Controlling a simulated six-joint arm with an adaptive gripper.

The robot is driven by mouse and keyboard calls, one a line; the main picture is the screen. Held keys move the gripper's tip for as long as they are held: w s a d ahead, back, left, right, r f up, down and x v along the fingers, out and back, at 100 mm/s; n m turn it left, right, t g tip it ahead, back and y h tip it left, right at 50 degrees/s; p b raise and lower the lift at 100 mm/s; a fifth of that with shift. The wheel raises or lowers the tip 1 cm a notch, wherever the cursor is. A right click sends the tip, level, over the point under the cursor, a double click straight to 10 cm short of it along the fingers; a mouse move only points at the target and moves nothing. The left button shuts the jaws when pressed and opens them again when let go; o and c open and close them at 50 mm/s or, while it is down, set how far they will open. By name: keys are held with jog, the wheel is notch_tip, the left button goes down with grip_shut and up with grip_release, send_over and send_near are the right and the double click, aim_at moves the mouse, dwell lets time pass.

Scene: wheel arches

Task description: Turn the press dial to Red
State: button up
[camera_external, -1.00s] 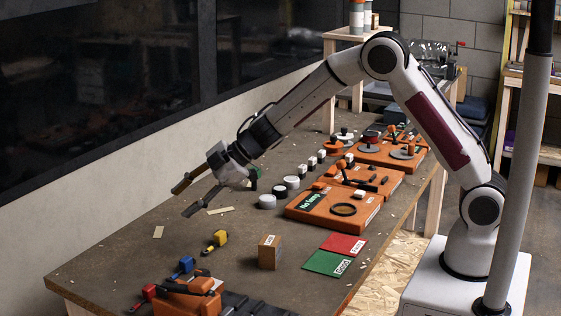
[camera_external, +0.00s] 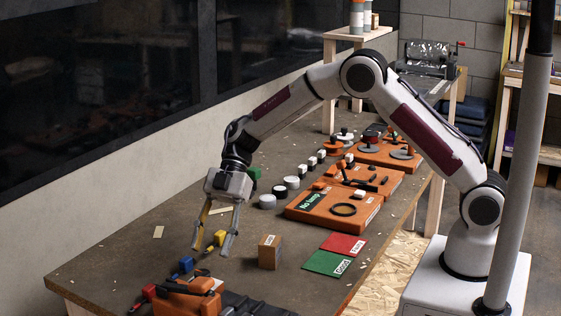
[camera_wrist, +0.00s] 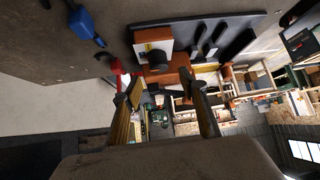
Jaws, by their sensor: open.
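I cannot pick out a dial with a readable Red mark in either view. A press-like machine (camera_external: 427,60) with a red handle stands at the far end, well away from my gripper; any dial on it is too small to tell. Orange boards (camera_external: 330,207) with knobs and levers lie along the bench.
A brown box (camera_external: 269,252), a green card (camera_external: 328,263) and a red card (camera_external: 344,244) lie right of my gripper. An orange tool (camera_external: 188,297) and a blue tool (camera_external: 186,265) are in front. Grey and white cylinders (camera_external: 267,202) stand behind. The bench's left side is mostly clear.

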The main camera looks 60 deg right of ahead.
dwell(0.4)
jog(key=shift+x, duration=3.9)
jog(key=shift+c, duration=0.2)
jog(key=c, duration=1)
